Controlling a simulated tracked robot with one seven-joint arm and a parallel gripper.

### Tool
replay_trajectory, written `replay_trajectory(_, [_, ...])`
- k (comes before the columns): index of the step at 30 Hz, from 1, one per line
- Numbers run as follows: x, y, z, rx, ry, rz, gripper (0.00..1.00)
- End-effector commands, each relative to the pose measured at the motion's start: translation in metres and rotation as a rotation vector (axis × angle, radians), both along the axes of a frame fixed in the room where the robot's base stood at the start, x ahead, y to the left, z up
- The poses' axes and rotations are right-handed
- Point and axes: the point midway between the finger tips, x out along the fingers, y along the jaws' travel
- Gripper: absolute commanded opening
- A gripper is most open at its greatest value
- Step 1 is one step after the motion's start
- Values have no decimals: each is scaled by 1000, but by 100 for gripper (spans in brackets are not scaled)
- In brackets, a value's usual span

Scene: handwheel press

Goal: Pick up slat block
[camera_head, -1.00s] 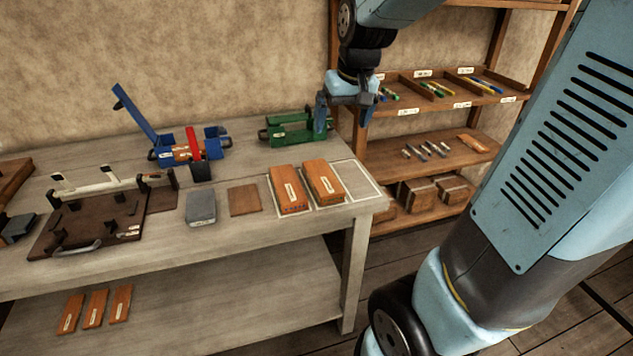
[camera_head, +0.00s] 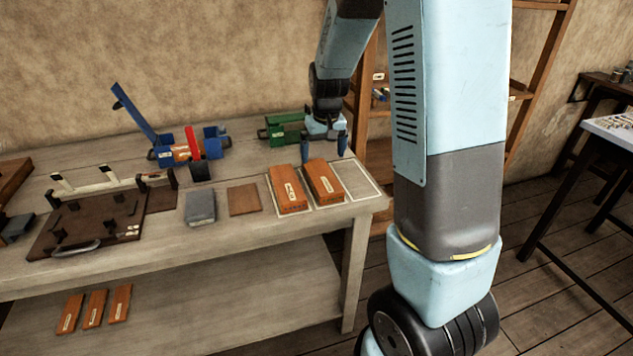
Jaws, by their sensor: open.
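Two labelled orange-brown wooden blocks lie side by side near the table's right end, a left block (camera_head: 287,190) and a right block (camera_head: 324,184). Their labels are too small to read, so I cannot tell which one is the slat block. My gripper (camera_head: 324,153) points down with its fingers apart and nothing between them. It is at the far end of the right block, seemingly just above it. The gap in height is hard to judge.
A thin brown plate (camera_head: 244,199) and a grey block (camera_head: 200,207) lie left of the blocks. A blue fixture (camera_head: 165,154) stands further left. An outlined space (camera_head: 357,180) on the right is empty.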

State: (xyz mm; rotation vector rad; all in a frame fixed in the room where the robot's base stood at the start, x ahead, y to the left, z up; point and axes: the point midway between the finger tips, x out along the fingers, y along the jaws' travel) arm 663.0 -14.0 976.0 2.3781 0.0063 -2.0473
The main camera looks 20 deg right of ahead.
Motion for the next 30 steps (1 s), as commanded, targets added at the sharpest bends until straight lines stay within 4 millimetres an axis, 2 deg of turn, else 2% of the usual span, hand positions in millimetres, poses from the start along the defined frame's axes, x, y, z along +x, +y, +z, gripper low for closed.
replay_trajectory(1, [1, 0, -10, -1, 5, 0, 100])
replay_trajectory(6, [4, 0, -32, 0, 2, -1, 100])
replay_trajectory(14, [6, 0, -45, 0, 1, 0, 100])
replay_trajectory(24, [11, -2, -84, 0, 2, 0, 100])
replay_trajectory(30, [13, -1, -93, 0, 0, 1, 100])
